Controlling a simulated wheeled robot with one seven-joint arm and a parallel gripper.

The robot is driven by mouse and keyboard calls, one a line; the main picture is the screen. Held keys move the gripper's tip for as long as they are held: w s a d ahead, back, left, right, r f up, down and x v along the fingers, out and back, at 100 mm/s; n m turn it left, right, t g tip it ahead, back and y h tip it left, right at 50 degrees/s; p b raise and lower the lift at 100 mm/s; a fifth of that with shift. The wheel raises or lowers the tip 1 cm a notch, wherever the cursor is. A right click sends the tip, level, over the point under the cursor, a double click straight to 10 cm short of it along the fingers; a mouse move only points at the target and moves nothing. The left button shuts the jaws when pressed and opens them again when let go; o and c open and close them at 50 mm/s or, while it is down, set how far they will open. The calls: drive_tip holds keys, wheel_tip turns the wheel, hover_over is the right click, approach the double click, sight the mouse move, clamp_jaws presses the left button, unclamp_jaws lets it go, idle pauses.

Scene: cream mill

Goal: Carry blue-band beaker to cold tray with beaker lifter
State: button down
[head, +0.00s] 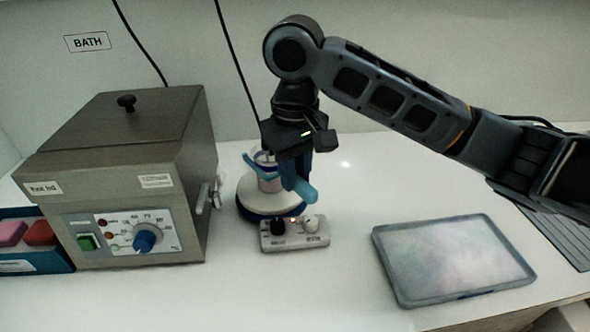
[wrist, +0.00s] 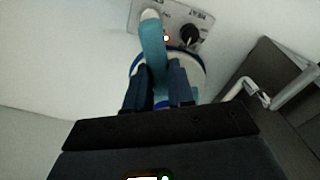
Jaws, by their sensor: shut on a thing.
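My gripper (head: 297,172) is shut on the teal beaker lifter (head: 304,193), just above the stirrer hotplate. In the wrist view the lifter (wrist: 152,48) extends forward from between my fingers (wrist: 160,88). The beaker (head: 268,178), pale with a dark blue band near its top, is at the round white plate, close left of my gripper. A teal lifter part shows beside the beaker; I cannot tell whether it grips it or whether the beaker touches the plate. My fingers partly hide the beaker. The cold tray (head: 455,258), grey-rimmed with a frosty surface, lies empty at the right.
The stirrer hotplate (head: 293,236) has a round white top and two front knobs. A grey lidded bath (head: 130,140) with a side tap (head: 207,193) stands close at its left. A blue bin (head: 35,262) with coloured blocks is farther left. The counter between hotplate and tray is clear.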

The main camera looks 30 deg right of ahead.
drive_tip(key=shift+r+p, duration=0.85)
drive_tip(key=shift+p, duration=0.15)
idle(0.7)
drive_tip(key=shift+r+p, duration=1.8)
drive_tip(key=shift+r, duration=1.9)
drive_tip(key=shift+s, duration=0.1)
